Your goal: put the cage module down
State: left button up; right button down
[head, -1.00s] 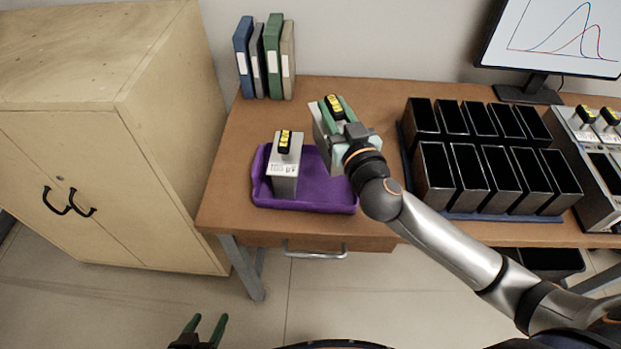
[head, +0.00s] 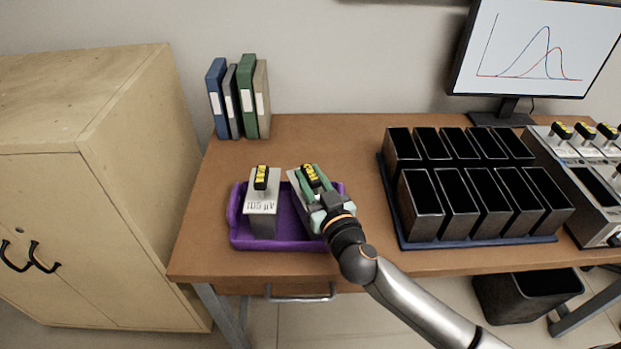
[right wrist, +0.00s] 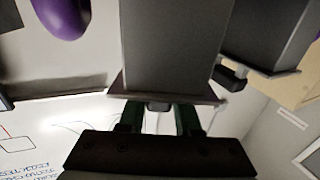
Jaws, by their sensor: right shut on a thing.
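The cage module (head: 296,184), a grey metal box with a black and yellow handle on top, is over the right part of the purple tray (head: 275,243). My right gripper (head: 311,178) is shut on its handle, with green fingers on both sides. The module looks slightly tilted in the head view, and I cannot tell whether its base touches the tray. A second, similar module (head: 262,217) stands upright in the tray's left part. In the right wrist view the held module (right wrist: 168,50) fills the middle, with the other module (right wrist: 266,35) close beside it. My left gripper is out of view.
To the right, several open black bins (head: 455,205) stand on a blue base. Binders (head: 240,97) stand at the back left, and a monitor (head: 530,45) at the back right. A tan cabinet (head: 100,190) is left of the table. Bare tabletop (head: 335,140) lies behind the tray.

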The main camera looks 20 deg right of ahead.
jog(key=shift+f, duration=0.2)
jog(key=c, duration=0.6)
grip_release()
jog(key=shift+f, duration=0.15)
